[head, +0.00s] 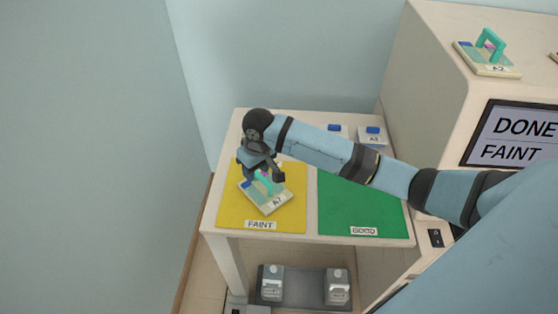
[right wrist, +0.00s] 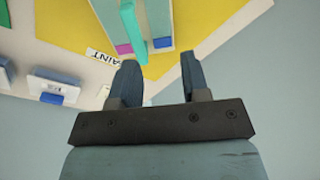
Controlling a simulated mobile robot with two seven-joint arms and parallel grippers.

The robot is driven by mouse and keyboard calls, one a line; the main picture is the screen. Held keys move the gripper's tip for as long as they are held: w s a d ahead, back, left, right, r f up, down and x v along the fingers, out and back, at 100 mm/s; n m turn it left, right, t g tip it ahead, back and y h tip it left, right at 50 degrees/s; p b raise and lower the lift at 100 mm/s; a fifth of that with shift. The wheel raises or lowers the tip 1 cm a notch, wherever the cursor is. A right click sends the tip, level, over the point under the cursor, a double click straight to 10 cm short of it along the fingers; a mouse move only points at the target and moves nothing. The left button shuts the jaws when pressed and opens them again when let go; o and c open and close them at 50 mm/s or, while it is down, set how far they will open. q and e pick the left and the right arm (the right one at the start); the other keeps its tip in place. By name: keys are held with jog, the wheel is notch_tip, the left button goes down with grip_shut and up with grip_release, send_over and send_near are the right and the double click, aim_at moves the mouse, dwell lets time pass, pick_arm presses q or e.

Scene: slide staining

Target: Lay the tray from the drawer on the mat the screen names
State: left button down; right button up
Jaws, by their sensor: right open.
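A cream tray with a teal handle, labelled A2 or A7 (head: 267,199), lies at a slant on the yellow FAINT mat (head: 228,215). The yellow mat also shows in the right wrist view (right wrist: 80,22). My right gripper (head: 268,178) is over the tray at its handle. In the right wrist view the two fingers (right wrist: 157,80) are apart, with the teal handle (right wrist: 133,30) just beyond their tips and nothing between them. The screen (head: 515,135) reads DONE and FAINT. The green GOOD mat (head: 345,210) is bare. My left gripper is not in view.
Another tray with a teal handle, marked A2 (head: 488,62), stands on the cream cabinet (head: 440,50) at right. Small blue-topped items (head: 372,135) stand at the table's back edge. A grey rack with weight-like blocks (head: 302,288) is below the table (head: 310,233). A wall bounds the left.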

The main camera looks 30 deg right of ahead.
jog(key=s+a+f+t+y, duration=0.1)
jog(key=s+a+f, duration=0.1)
jog(key=s+a+f+t+y, duration=0.1)
jog(key=s+a+f, duration=0.1)
jog(key=a, duration=0.1)
jog(key=s+a+f+t+y, duration=0.1)
jog(key=s+a+f, duration=0.1)
jog(key=shift+s+a+f+n, duration=0.2)
jog(key=shift+s+n, duration=0.1)
jog(key=shift+n, duration=0.1)
jog(key=s+d+f+t, duration=0.1)
jog(key=s+f+t, duration=0.1)
jog(key=s, duration=0.6)
jog(key=s+d+f+t, duration=0.1)
jog(key=s+f+t, duration=0.2)
jog(key=s, duration=0.6)
jog(key=shift+s+f+t, duration=0.15)
jog(key=shift+f+t, duration=0.1)
jog(key=shift+t, duration=0.85)
jog(key=shift+d, duration=0.1)
jog(key=shift+r, duration=0.1)
